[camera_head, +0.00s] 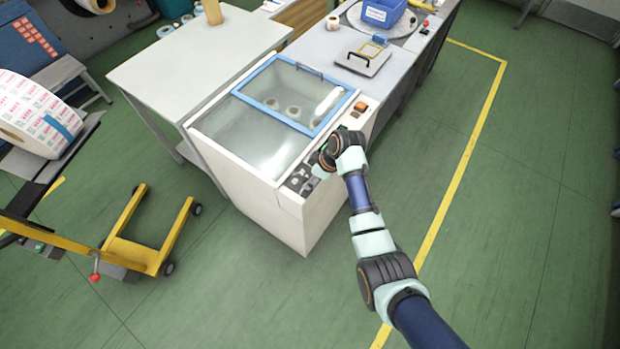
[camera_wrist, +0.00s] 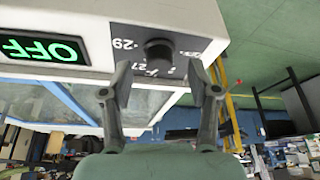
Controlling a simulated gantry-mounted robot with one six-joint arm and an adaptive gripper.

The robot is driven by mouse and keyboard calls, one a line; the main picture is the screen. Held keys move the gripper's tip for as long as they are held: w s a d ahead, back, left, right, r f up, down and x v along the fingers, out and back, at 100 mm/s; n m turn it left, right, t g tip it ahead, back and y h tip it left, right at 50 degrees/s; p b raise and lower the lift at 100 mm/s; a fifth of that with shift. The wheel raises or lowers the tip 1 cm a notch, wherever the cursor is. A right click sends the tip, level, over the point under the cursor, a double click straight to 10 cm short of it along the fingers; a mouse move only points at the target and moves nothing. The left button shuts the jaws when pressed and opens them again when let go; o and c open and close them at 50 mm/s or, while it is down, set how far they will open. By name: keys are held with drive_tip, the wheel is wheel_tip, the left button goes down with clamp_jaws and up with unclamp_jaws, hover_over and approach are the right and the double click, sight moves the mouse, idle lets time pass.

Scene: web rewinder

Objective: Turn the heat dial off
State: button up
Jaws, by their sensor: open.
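In the head view my gripper (camera_head: 323,162) is over the front control strip of the white machine (camera_head: 255,205). There the wrist covers part of the panel, and I cannot make out the knob.
The machine has a blue-framed clear lid (camera_head: 295,95) and an orange switch (camera_head: 360,107). A pale table (camera_head: 190,60) stands to its left. A yellow lift trolley (camera_head: 145,255) with a printed roll (camera_head: 40,115) is at far left. Green floor is open at the right.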

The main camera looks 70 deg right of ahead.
drive_tip(key=shift+x, duration=0.9)
drive_tip(key=c, duration=1.2)
drive_tip(key=shift+o, duration=0.2)
